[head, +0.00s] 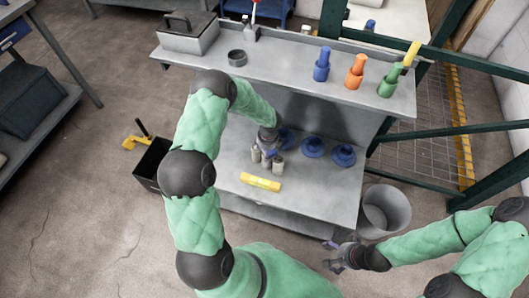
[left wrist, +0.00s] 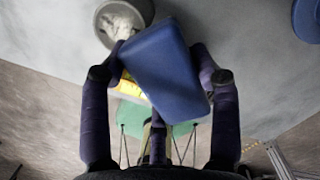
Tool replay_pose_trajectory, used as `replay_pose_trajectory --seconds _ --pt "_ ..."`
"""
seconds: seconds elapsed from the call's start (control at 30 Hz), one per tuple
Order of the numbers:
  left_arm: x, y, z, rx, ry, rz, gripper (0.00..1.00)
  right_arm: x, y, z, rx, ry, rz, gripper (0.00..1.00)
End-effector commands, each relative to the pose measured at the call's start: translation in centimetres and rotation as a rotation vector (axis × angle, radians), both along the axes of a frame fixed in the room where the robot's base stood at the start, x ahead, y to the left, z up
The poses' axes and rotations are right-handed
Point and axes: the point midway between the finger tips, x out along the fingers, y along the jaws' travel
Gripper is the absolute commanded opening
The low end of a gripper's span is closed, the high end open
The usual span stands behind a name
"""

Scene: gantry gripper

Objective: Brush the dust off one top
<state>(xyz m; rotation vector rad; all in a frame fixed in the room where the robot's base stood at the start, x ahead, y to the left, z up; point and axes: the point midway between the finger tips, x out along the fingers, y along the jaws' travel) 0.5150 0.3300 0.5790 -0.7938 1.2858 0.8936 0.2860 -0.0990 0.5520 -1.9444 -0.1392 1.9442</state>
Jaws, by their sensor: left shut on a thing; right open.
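My left gripper (head: 268,146) is low over the bench and shut on a blue block (left wrist: 160,70), which fills the space between the fingers in the left wrist view. Several short grey cylinders (head: 278,167) stand just below it in the head view. In the left wrist view, a round grey top (left wrist: 121,22) carries pale, dust-like patches, partly behind the block. Blue round pieces (head: 312,147) sit on the bench to the right; one shows at the wrist view's right edge (left wrist: 308,18). My right gripper (head: 337,257) is open and empty in front of the bench.
A yellow bar (head: 260,181) lies on the bench (head: 315,193) near the front. The upper shelf (head: 290,66) holds a grey box (head: 188,36), a dark ring (head: 237,57), and blue, orange and green pieces (head: 355,72). A bin (head: 385,211) stands at right.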

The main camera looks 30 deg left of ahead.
Motion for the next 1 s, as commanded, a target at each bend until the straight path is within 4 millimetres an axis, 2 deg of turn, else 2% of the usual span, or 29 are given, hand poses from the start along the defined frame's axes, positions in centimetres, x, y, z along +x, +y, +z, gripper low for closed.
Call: replay_pose_trajectory --seconds 0.2,0.57,1.0 --pt "0.7 0.1 -0.4 -0.004 0.004 -0.001 0.22 0.0 0.0 0.3 0.0 0.0 0.0 0.85" --pt "0.6 0.1 -0.4 -0.005 0.008 -0.002 0.22 0.0 0.0 0.4 0.0 0.0 0.0 0.85" --pt "0.8 0.1 3.5 -0.002 0.003 -0.002 0.22 0.0 0.0 3.6 0.0 0.0 0.0 0.85"
